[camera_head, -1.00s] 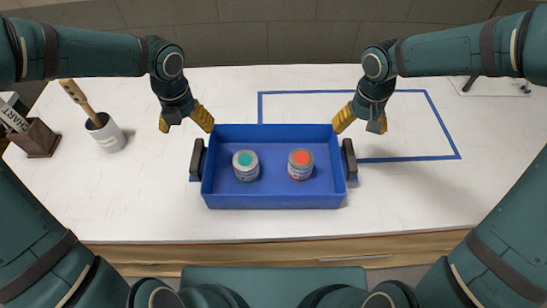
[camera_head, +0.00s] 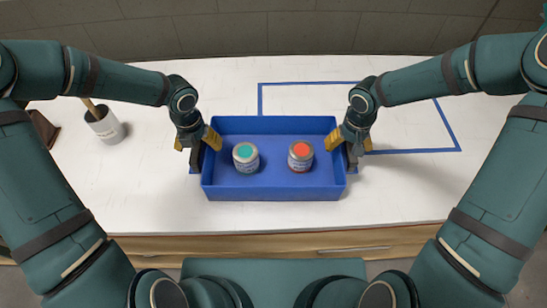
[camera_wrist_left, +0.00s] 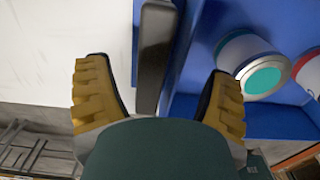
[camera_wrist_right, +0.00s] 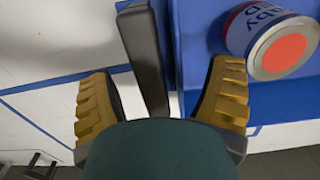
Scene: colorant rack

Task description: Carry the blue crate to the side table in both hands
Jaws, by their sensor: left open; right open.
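The blue crate (camera_head: 275,188) sits on the white table with two cans inside, one with a teal top (camera_head: 245,157) and one with an orange top (camera_head: 300,155). My left gripper (camera_head: 198,155) is open at the crate's left side, and in the left wrist view its fingers (camera_wrist_left: 160,85) stand on either side of the dark handle (camera_wrist_left: 155,50). My right gripper (camera_head: 350,150) is open at the right side, and in the right wrist view its fingers (camera_wrist_right: 162,90) stand on either side of the other dark handle (camera_wrist_right: 145,55). Both handles are mostly hidden in the head view.
A white cup (camera_head: 105,127) with a wooden-handled tool stands at the left, beside a partly hidden brown holder (camera_head: 43,128). A blue tape outline (camera_head: 262,100) marks the table behind and right of the crate. The side table cannot be made out.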

